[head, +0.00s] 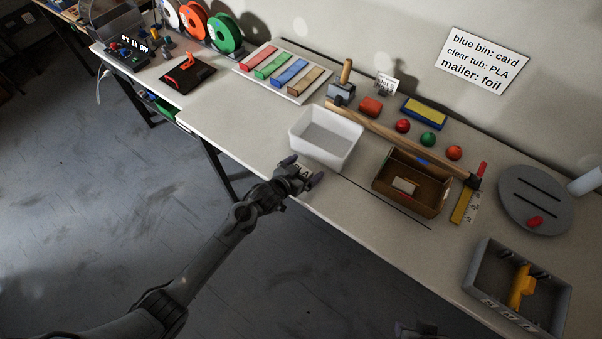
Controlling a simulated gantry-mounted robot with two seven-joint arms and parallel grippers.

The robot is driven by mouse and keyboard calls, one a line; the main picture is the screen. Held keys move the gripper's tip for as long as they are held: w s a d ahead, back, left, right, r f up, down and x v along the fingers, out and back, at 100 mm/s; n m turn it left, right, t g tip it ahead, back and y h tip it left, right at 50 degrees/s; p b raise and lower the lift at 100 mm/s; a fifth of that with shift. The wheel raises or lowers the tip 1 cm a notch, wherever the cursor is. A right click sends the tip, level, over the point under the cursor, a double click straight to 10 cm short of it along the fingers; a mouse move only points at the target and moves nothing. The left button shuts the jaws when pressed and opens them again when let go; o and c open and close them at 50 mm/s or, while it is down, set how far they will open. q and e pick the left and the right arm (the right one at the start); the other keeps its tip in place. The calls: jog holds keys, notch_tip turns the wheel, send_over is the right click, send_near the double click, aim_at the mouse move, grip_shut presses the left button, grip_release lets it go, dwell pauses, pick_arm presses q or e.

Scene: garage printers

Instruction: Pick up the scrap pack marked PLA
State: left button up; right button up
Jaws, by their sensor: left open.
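The scrap pack marked PLA (301,171) is a small pale piece at the table's front edge, just below the white tub. Only part of its top with the letters shows; the rest is hidden by my left gripper. My left gripper (302,174) is open, with one finger on each side of the pack. I cannot tell whether the fingers touch it. A small dark part at the bottom edge of the head view (415,330) looks like my right gripper, mostly cut off.
A whitish tub (326,138) stands just behind the gripper. A brown box (412,183) with a pale item inside is to the right, with a long-handled hammer (400,137) behind it. A grey tray (517,290) stands far right. A wall sign (482,60) reads "clear tub: PLA".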

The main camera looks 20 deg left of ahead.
pick_arm(q)
jog(key=shift+c, duration=0.5)
jog(key=c, duration=0.9)
jog(key=shift+o, duration=0.2)
jog(key=shift+r, duration=0.1)
